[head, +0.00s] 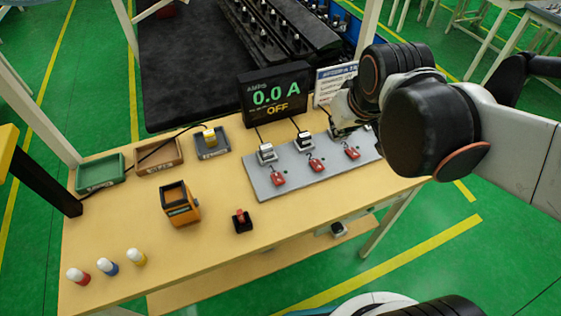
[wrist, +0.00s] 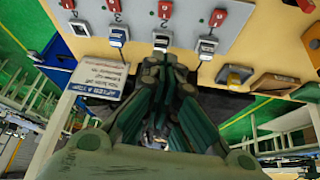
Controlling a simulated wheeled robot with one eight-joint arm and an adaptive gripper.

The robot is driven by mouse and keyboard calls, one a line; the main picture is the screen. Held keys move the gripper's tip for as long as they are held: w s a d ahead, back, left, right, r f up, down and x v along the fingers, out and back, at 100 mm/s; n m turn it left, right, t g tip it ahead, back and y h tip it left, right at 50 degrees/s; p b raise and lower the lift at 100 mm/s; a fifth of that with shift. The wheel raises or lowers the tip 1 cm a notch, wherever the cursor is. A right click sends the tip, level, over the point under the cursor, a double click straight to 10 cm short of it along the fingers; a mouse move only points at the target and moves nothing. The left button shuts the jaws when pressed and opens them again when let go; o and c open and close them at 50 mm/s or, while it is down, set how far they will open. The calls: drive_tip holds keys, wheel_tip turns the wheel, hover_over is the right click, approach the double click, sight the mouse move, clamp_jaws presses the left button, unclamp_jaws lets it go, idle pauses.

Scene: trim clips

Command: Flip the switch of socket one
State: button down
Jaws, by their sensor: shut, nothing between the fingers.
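A grey socket panel (head: 255,183) lies on the workbench, with a row of sockets and red switches. In the head view, the left switch (head: 278,178), middle switch (head: 316,165) and right switch (head: 352,152) show; my arm covers the panel's far right end. My gripper (head: 343,118) is shut and empty beyond the panel's back edge, to the right. In the wrist view, its closed fingers (wrist: 162,62) point towards a socket (wrist: 161,40) in the row, apart from the red switches.
A display (head: 274,92) behind the panel reads 0.0 A and OFF. A sign (head: 332,82) stands beside it. Green (head: 100,172), brown (head: 159,157) and grey (head: 213,142) trays, an orange device (head: 180,205) and a red-topped button (head: 241,221) sit to the left.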

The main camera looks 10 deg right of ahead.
drive_tip(key=w+a+n+p, duration=0.1)
drive_tip(key=w+a+p, duration=0.15)
drive_tip(key=w, duration=0.35)
drive_tip(key=g+b, duration=0.4)
drive_tip(key=b, duration=0.2)
hover_over(278, 175)
drive_tip(key=shift+n, duration=0.4)
drive_tip(key=f, duration=2)
drive_tip(key=shift+s+f, duration=0.45)
drive_tip(key=shift+f, duration=0.5)
